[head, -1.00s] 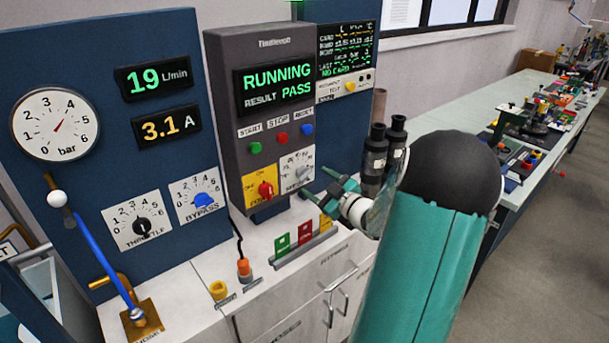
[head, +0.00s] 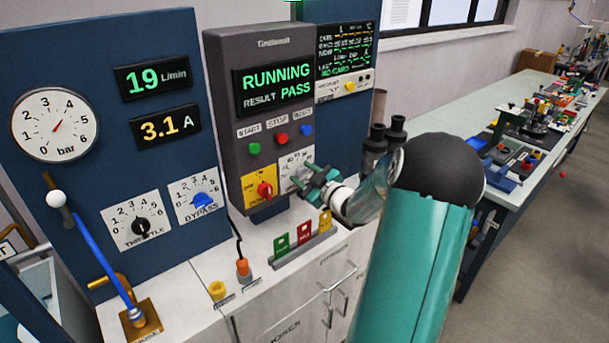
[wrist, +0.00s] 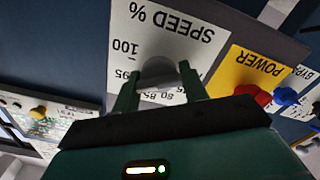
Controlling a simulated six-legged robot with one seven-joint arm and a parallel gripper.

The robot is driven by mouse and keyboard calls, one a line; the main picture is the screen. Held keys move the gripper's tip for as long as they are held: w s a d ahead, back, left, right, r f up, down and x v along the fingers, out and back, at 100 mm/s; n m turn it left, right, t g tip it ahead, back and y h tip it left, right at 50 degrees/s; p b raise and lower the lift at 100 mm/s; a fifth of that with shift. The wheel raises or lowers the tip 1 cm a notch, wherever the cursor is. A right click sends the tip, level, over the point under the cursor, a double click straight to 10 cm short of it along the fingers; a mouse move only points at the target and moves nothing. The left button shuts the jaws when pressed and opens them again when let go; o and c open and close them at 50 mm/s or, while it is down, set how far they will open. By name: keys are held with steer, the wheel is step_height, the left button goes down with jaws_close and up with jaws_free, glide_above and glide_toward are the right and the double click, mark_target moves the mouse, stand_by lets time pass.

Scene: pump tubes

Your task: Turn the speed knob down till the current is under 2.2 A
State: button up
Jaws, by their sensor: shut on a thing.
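The grey speed knob (wrist: 160,70) sits on a white plate marked SPEED % (wrist: 190,45), which appears upside down in the wrist view. My gripper (wrist: 160,85) is shut on the speed knob, with one green finger on each side of it. In the head view my gripper (head: 308,182) is at the speed plate (head: 290,162) and covers most of the knob. The current display (head: 165,127) reads 3.1 A. The knob's pointer is not clear in either view.
The red power knob (head: 264,189) on its yellow plate is just left of my gripper. Green, red and blue buttons sit above. The screen (head: 275,88) reads RUNNING, RESULT PASS. The flow display (head: 152,77) reads 19 L/min. Coloured tags stand in a rack (head: 303,248) below.

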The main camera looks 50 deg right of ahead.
steer(key=shift+n, duration=0.4)
steer(key=shift+a+n, duration=0.1)
steer(key=shift+n, duration=2.4)
steer(key=o, duration=1)
steer(key=s, duration=0.4)
steer(key=s+a, duration=0.1)
steer(key=s, duration=0.8)
steer(key=shift+s+a, duration=0.25)
steer(key=shift+s, duration=0.15)
